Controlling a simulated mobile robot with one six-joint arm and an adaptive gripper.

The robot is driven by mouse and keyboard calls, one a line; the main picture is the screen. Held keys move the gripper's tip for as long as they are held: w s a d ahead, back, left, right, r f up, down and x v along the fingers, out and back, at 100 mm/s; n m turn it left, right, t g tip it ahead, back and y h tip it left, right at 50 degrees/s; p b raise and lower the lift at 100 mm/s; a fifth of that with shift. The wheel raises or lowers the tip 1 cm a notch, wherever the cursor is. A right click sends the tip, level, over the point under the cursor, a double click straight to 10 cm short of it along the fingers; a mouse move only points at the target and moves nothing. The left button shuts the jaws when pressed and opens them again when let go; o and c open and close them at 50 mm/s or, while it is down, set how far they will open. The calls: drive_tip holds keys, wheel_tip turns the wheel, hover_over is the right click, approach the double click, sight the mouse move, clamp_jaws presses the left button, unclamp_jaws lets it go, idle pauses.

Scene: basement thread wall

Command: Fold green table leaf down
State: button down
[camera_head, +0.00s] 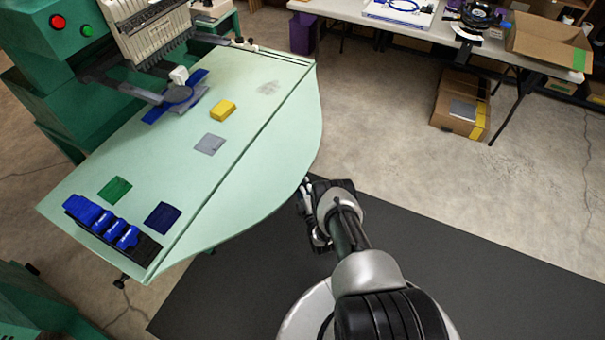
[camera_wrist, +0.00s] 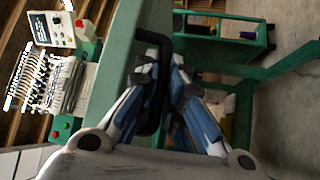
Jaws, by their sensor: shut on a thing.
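The green table leaf (camera_head: 268,160) is the rounded right-hand flap of the pale green table. It lies about level with the table top (camera_head: 175,145) along a straight dark seam. My gripper (camera_head: 306,198) is at the leaf's curved outer edge, partly hidden by my own wrist. In the wrist view the leaf (camera_wrist: 123,40) shows as a green strip beside the fingers. There my gripper (camera_wrist: 164,68) is closed around a black loop-like handle (camera_wrist: 157,40) at the leaf's edge. The exact contact is hard to see.
A green embroidery machine (camera_head: 60,85) stands at the left. A white table (camera_head: 340,10) and cardboard box (camera_head: 460,103) are behind. A dark mat (camera_head: 480,270) covers clear floor.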

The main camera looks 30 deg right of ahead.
drive_tip(key=shift+w+a+f, duration=0.1)
drive_tip(key=shift+f, duration=0.3)
drive_tip(key=c, duration=2)
unclamp_jaws()
drive_tip(key=shift+o, duration=0.2)
drive_tip(key=v, duration=0.7)
drive_tip(key=shift+s, duration=0.3)
drive_tip(key=shift+c, duration=0.4)
